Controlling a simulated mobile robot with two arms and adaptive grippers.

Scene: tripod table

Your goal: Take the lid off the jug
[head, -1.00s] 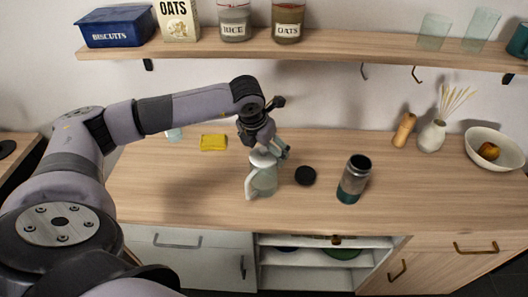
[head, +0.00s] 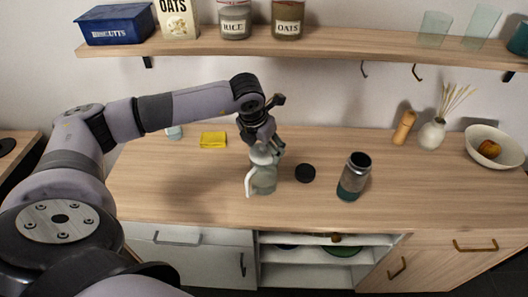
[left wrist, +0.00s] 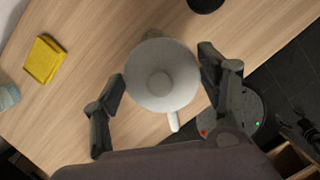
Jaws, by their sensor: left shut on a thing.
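The pale jug (head: 264,181) stands upright on the wooden counter, with its white handle (left wrist: 174,121) pointing to the front left in the head view. Its round white lid (left wrist: 160,76), with a small knob in the middle, covers the top. My left gripper (head: 268,148) comes down from above onto the lid. The fingers partly hide the lid in the head view, and I cannot tell any gap between lid and jug. My right gripper is not in view.
A yellow cloth (head: 213,139) lies behind left. A shelf (head: 330,47) with jars runs above. The counter front is clear.

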